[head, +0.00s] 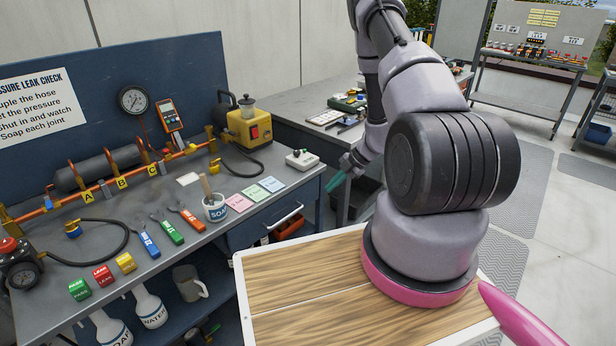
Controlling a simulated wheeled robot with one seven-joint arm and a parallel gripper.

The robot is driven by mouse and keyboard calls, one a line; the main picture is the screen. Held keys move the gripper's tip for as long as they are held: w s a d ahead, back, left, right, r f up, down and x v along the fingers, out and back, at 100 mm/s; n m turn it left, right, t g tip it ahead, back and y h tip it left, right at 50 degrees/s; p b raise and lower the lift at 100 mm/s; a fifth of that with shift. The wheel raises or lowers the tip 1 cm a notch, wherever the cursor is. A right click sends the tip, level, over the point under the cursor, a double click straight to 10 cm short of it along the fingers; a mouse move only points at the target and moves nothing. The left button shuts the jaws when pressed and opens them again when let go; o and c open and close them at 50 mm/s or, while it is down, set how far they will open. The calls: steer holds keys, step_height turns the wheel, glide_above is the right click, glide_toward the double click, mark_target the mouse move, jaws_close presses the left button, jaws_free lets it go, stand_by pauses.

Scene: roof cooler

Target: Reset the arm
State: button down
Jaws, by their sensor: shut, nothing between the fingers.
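My arm rises from its pink-ringed base on the wood-topped platform and bends up out of the top of the picture. My gripper (335,181) shows small, partly behind the arm's large black joint, with teal fingertips pointing down and left. It is shut and empty. It hangs in the gap between the workbench (222,236) and the grey table behind, apart from the bench items.
The bench at left holds a copper pipe rig, a yellow pump (247,126), a soap cup (214,208), coloured tools and blocks. Another bench (527,59) stands at back right; floor there is clear.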

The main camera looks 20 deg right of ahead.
steer(key=s+a+r+n, duration=0.1)
steer(key=a+r+n, duration=0.3)
steer(key=r+n, duration=0.9)
steer(key=s+a+r+n, duration=0.1)
steer(key=a+r+n, duration=0.45)
steer(key=r, duration=1.35)
steer(key=s+r+n+t+h, duration=0.4)
steer(key=s+r+n, duration=1.6)
steer(key=n, duration=0.7)
steer(key=shift+s+t+h, duration=0.3)
steer(key=shift+s+h, duration=0.2)
steer(key=shift+s, duration=0.5)
